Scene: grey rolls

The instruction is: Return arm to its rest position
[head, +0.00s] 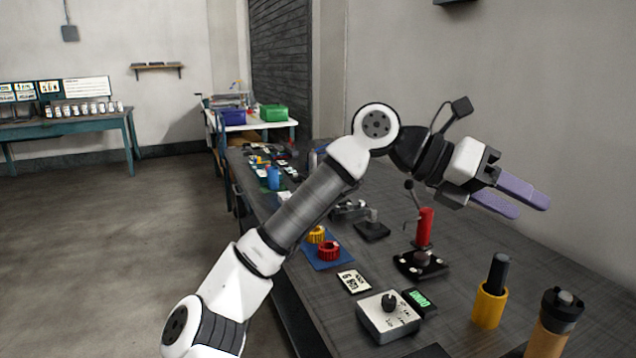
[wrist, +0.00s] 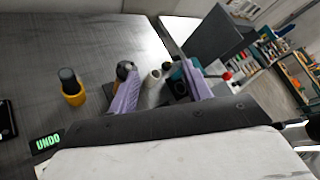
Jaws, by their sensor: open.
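My arm rises from the lower left of the head view and bends over the dark workbench (head: 590,275). My gripper (head: 520,204) is up above the right part of the bench, pointing right, with its two purple fingers apart. In the wrist view my gripper (wrist: 160,92) shows the fingers spread wide. Bench items show between and beyond the fingers, lower down; nothing is seen held.
Below stand a red-handled joystick (head: 424,230), a grey knob box (head: 388,316), a green-lit UNDO button (head: 420,300), a yellow cylinder with a black top (head: 490,295) and an orange one (head: 552,325). Red and yellow ribbed parts (head: 329,251) lie on a blue mat. Open floor (head: 120,260) lies left.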

